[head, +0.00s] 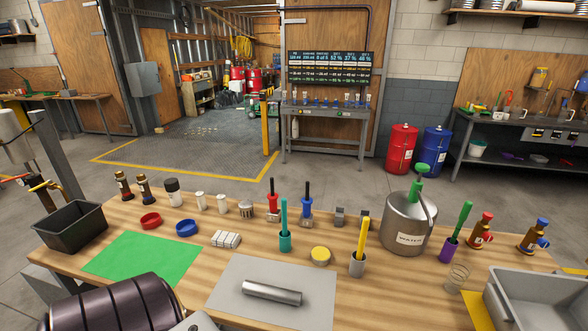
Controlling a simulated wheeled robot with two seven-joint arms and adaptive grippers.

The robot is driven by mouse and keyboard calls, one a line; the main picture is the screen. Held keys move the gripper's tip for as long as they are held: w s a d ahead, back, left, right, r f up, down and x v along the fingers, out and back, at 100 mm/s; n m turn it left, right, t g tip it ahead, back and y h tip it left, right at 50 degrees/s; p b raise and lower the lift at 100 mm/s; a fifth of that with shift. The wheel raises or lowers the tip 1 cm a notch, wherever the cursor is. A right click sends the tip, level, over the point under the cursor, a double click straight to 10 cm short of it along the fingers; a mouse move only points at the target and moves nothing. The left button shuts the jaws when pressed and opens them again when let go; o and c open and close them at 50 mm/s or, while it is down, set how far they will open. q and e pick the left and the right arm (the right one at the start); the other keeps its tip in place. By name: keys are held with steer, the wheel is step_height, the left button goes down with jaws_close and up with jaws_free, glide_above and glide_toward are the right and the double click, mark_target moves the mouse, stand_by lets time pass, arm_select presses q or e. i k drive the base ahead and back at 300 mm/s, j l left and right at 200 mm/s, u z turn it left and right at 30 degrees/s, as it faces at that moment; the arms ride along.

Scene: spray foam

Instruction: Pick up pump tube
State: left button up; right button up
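A shiny metal tube (272,292), which looks like the pump tube, lies on its side on a grey mat (226,281) at the front middle of the wooden table (350,267). It lies slightly tilted in the picture, its right end nearer the front edge. Nothing touches it except the mat. No fingertips of my left or right gripper show in the head view.
A green mat (142,259) and a black bin (70,225) are at the left. A wired white block (226,239), a teal holder (285,241) and a yellow-handled tool (361,240) stand behind the tube. A metal water pot (402,228) and grey tray (540,305) are right.

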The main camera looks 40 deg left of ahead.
mark_target(289, 296)
steer(key=i+l+u, duration=0.15)
steer(key=u, duration=0.3)
steer(key=i+l+u, duration=0.1)
steer(key=l+u, duration=0.35)
steer(key=i+l+u, duration=0.15)
steer(key=l+u, duration=0.3)
steer(key=i+l+u, duration=0.15)
steer(key=l+u, duration=0.3)
steer(key=j, duration=0.1)
